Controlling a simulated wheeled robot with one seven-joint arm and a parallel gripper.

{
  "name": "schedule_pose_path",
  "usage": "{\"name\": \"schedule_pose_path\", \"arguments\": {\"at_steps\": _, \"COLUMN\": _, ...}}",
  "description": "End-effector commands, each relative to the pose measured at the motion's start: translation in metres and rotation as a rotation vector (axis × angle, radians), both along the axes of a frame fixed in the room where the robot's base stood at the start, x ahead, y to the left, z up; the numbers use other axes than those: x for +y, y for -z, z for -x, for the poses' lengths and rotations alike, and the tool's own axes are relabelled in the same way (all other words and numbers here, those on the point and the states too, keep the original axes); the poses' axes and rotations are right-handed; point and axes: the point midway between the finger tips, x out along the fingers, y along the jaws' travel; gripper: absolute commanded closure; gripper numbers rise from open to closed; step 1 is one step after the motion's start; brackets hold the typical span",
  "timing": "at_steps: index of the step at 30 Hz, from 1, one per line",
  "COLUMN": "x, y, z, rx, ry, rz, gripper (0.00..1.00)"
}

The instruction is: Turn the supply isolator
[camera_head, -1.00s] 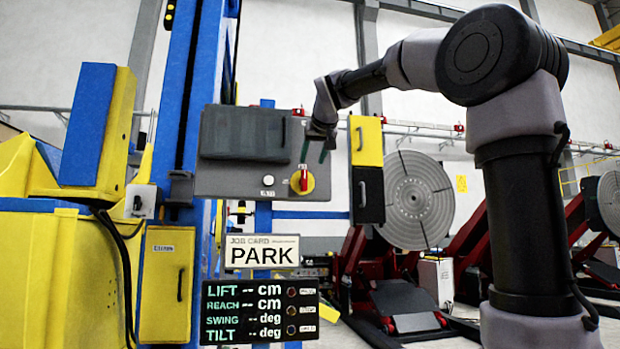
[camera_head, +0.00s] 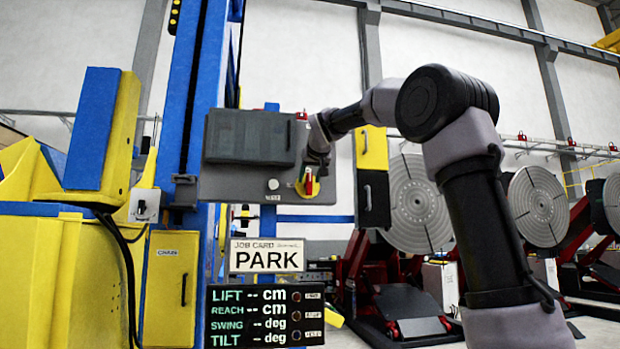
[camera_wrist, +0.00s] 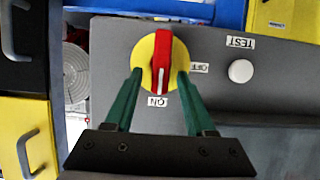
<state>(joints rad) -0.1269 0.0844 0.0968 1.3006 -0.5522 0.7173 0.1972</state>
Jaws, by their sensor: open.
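The supply isolator is a red handle on a yellow disc (camera_head: 308,184), on the lower right of a grey control panel. In the wrist view the red handle (camera_wrist: 162,52) stands upright in the picture, its white mark toward the ON label (camera_wrist: 157,101). The OFF label (camera_wrist: 199,68) is to its right. My gripper (camera_wrist: 160,76) is open, with one green finger on each side of the handle. I cannot tell whether either finger touches it. In the head view my gripper (camera_head: 317,165) is in front of the isolator and partly hides it.
A white TEST button (camera_wrist: 240,71) is beside the isolator on the grey panel (camera_head: 237,184). A dark box (camera_head: 250,136) projects from the panel above. A yellow and black cabinet with handles (camera_head: 372,150) stands close to the right. A PARK card (camera_head: 266,256) hangs below.

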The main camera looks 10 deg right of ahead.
Motion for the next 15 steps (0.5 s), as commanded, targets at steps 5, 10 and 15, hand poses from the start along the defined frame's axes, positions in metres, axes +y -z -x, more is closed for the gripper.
{"name": "schedule_pose_path", "arguments": {"at_steps": 5, "x": -0.0001, "y": 0.0000, "z": 0.0000, "rx": 0.000, "ry": 0.000, "rz": 0.000, "gripper": 0.45}}
{"name": "schedule_pose_path", "arguments": {"at_steps": 10, "x": 0.0000, "y": 0.0001, "z": 0.0001, "rx": 0.000, "ry": 0.000, "rz": 0.000, "gripper": 1.00}}
{"name": "schedule_pose_path", "arguments": {"at_steps": 15, "x": 0.0000, "y": 0.0001, "z": 0.0003, "rx": 0.001, "ry": 0.001, "rz": 0.001, "gripper": 1.00}}
